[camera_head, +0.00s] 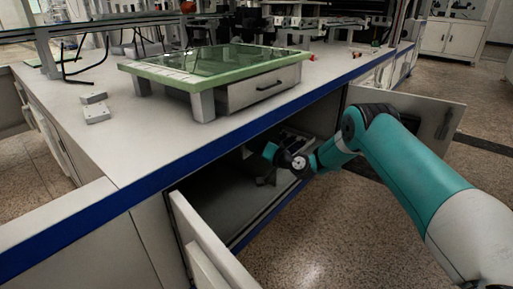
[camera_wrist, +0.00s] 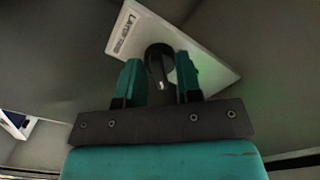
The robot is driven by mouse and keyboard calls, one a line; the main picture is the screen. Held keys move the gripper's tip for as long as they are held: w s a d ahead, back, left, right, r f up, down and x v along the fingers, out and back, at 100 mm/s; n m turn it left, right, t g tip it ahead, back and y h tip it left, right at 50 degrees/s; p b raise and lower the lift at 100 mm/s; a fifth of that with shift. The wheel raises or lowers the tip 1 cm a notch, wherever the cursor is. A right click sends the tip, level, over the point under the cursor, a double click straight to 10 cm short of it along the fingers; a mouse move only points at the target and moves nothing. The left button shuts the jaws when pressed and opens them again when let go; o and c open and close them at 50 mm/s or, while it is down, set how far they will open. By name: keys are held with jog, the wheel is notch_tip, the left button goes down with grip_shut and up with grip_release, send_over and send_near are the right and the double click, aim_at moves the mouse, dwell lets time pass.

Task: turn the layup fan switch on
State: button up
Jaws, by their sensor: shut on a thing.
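In the wrist view, the fan switch is a round black knob (camera_wrist: 159,57) with a short white mark. It sits on a tilted white plate (camera_wrist: 207,72) whose printed label begins "LAYUP"; the rest is too small to read surely. My gripper (camera_wrist: 158,78) has one teal finger on each side of the knob and is shut on it. The knob's lower part is partly hidden by the gripper. In the head view, my gripper (camera_head: 266,157) reaches into the open cabinet under the bench; the switch cannot be made out there.
The cabinet opening (camera_head: 225,195) has an open door at front left (camera_head: 205,245) and another at right (camera_head: 425,112), beside my arm. The blue-edged bench top (camera_head: 140,130) lies above it and carries a green-framed glass stand (camera_head: 215,62). The floor at right is clear.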

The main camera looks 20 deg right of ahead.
jog(key=shift+d, duration=0.1)
jog(key=o, duration=0.5)
jog(key=shift+o, duration=0.2)
jog(key=b+v, duration=1.2)
jog(key=v, duration=0.5)
jog(key=shift+s+r, duration=0.1)
